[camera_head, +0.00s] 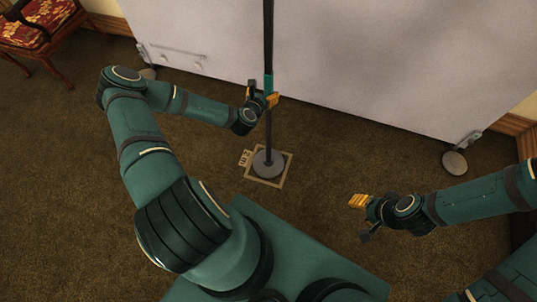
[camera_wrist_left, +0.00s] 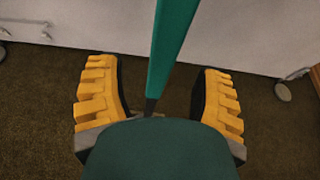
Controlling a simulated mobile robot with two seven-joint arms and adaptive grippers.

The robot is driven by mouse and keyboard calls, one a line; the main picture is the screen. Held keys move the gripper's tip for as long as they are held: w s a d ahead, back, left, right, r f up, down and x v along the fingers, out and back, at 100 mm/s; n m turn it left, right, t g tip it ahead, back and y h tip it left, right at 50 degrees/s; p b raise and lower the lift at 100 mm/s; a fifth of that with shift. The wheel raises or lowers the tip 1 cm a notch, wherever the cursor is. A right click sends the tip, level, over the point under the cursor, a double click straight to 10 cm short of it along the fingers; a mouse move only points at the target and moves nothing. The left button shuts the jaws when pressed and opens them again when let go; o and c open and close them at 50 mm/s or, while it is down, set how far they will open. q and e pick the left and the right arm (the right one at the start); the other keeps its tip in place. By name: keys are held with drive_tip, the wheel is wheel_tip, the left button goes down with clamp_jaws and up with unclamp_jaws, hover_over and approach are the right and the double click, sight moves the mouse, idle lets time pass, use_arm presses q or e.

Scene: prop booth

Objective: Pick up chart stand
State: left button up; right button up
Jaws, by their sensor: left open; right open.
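The chart stand (camera_head: 267,130) is a thin upright dark pole with a teal band (camera_head: 268,84) and a round grey base (camera_head: 268,163). Its base stands inside a square marked outline on the floor. My left gripper (camera_head: 262,98) is at the pole near the teal band. In the left wrist view the teal part of the pole (camera_wrist_left: 173,45) runs between the two open yellow fingers of the left gripper (camera_wrist_left: 160,98), with gaps on both sides. My right gripper (camera_head: 362,214) is open and empty, low over the carpet at the right. The pole's top is out of view.
A large pale panel (camera_head: 350,55) on round feet (camera_head: 455,162) stands close behind the pole. A wooden chair with a red patterned seat (camera_head: 30,20) is at the far left. The carpet (camera_head: 60,170) is clear at left.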

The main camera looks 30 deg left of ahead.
sight(267, 89)
use_arm(q)
drive_tip(key=x, duration=0.3)
drive_tip(key=shift+w+d+r+b, duration=0.1)
drive_tip(key=shift+w+r+b, duration=0.1)
drive_tip(key=shift+w+b, duration=0.15)
drive_tip(key=shift+x, duration=0.9)
clamp_jaws()
drive_tip(key=shift+r, duration=0.1)
